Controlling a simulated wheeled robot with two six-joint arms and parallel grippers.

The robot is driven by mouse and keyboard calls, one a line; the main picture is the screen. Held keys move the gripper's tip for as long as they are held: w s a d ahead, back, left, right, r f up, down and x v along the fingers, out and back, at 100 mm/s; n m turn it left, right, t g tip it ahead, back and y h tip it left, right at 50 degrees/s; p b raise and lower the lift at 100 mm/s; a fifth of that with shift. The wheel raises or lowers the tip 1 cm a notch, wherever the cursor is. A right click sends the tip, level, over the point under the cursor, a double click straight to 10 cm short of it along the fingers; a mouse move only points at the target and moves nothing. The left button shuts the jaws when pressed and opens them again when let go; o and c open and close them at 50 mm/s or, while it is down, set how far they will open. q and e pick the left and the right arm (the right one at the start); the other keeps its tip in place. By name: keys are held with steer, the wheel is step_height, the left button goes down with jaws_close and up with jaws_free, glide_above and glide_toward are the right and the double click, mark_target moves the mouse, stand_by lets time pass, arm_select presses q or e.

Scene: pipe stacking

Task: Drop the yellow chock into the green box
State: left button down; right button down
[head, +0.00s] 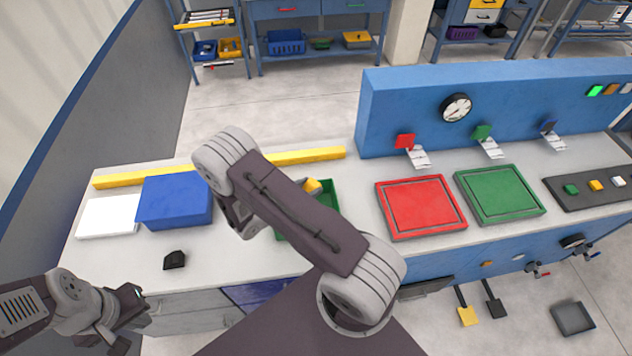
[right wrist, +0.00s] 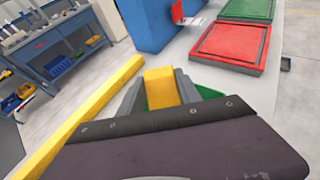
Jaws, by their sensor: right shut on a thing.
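The yellow chock (head: 312,186) shows at the green box (head: 328,192) in the head view, just beyond my right arm. In the right wrist view the yellow chock (right wrist: 161,87) sits between the two grey fingers of my right gripper (right wrist: 160,96), which is shut on it. Green box walls (right wrist: 207,92) show behind and beside the fingers. The chock appears over the box; its height is hard to tell. My right arm hides much of the box in the head view. My left gripper (head: 130,305) is at the lower left, away from the box, its jaws unclear.
A blue box (head: 175,201), a white plate (head: 108,217) and a small black block (head: 175,260) are on the left of the bench. A yellow bar (head: 300,156) lies along the back edge. A red tray (head: 420,206) and a green tray (head: 499,193) lie to the right.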

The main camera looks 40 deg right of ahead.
steer(key=shift+w+a+f, duration=0.1)
steer(key=shift+w+a, duration=0.15)
steer(key=shift+a, duration=0.05)
step_height(320, 180, down, 6)
steer(key=b, duration=0.4)
steer(key=shift+d+b, duration=0.15)
steer(key=shift+b, duration=0.25)
steer(key=c, duration=0.7)
jaws_free()
steer(key=shift+s, duration=0.1)
steer(key=shift+c, duration=0.2)
